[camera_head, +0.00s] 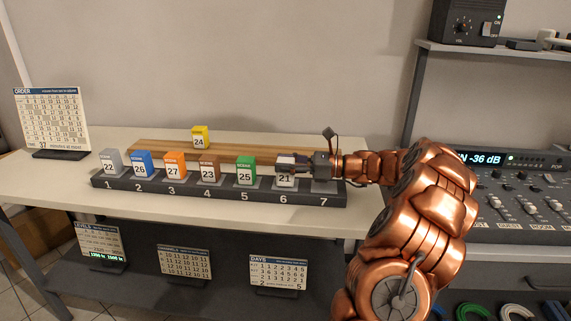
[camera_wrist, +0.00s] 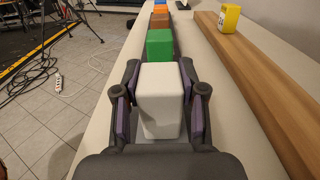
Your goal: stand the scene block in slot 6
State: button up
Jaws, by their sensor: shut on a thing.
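The white block marked 21 (camera_head: 286,178) is upright at slot 6 of the dark numbered rack (camera_head: 215,192). My gripper (camera_head: 293,164) reaches in from the right and is shut on this block. In the wrist view the white block (camera_wrist: 160,98) sits between the two fingers of my gripper (camera_wrist: 160,95), one at each side. Whether its base rests fully on the slot floor cannot be told. Which block is the scene block cannot be read clearly from the small top labels.
Slots 1 to 5 hold blocks: grey 22 (camera_head: 111,162), blue 26 (camera_head: 140,164), orange 27 (camera_head: 174,165), brown 23 (camera_head: 209,168) and green 25 (camera_head: 245,170). Slot 7 shows no block. A yellow block 24 (camera_head: 200,138) stands behind on a wooden board (camera_head: 150,148).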

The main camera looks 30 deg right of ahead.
jog(key=shift+f, duration=0.1)
jog(key=o, duration=1.2)
jog(key=v, duration=1.2)
